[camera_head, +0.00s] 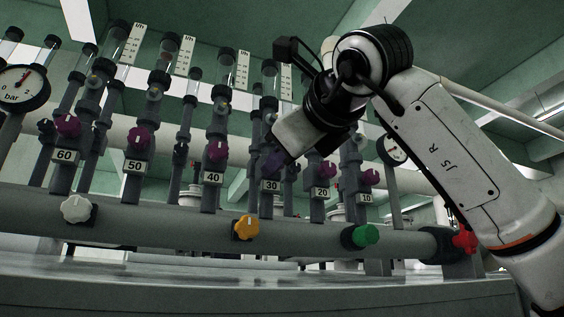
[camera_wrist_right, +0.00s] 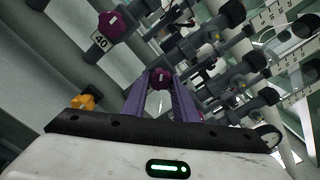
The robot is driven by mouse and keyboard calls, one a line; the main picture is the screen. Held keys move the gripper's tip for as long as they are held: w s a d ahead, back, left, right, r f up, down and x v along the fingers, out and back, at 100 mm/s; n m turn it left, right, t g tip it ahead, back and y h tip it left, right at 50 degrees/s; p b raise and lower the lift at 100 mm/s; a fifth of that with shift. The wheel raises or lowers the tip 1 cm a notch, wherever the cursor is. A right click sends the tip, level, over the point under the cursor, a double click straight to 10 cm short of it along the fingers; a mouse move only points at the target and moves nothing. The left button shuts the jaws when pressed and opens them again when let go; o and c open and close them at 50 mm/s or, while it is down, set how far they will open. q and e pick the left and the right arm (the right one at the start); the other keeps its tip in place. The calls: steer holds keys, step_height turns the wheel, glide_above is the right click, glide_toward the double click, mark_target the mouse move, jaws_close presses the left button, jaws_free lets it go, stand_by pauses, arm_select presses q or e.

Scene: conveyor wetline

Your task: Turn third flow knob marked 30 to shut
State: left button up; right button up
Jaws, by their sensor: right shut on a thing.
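The label marked 30 (camera_head: 271,186) hangs on the third flow column from the right in the head view. The knob above it is mostly covered there by my right gripper (camera_head: 277,161), which reaches down to it from the upper right. In the right wrist view a purple fluted knob (camera_wrist_right: 161,76) sits between the tips of my two purple fingers. The right gripper (camera_wrist_right: 161,84) is shut on this knob. The knob's pointer mark cannot be made out. My left gripper is not in view.
Neighbouring purple knobs are the one marked 40 (camera_head: 217,150) and the one marked 20 (camera_head: 326,171). Below, the thick grey pipe (camera_head: 180,222) carries white (camera_head: 76,208), yellow (camera_head: 246,228), green (camera_head: 362,236) and red (camera_head: 464,241) knobs. A pressure gauge (camera_head: 23,88) stands at far left.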

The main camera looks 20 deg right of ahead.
steer(key=shift+a+f+m+b, duration=0.1)
steer(key=shift+m+b, duration=0.45)
steer(key=shift+m, duration=1.5)
steer(key=shift+a+f+m+b, duration=0.1)
steer(key=shift+m+b, duration=0.4)
steer(key=shift+m, duration=1.55)
steer(key=o, duration=1.1)
steer(key=shift+r, duration=0.1)
steer(key=shift+s+d, duration=0.1)
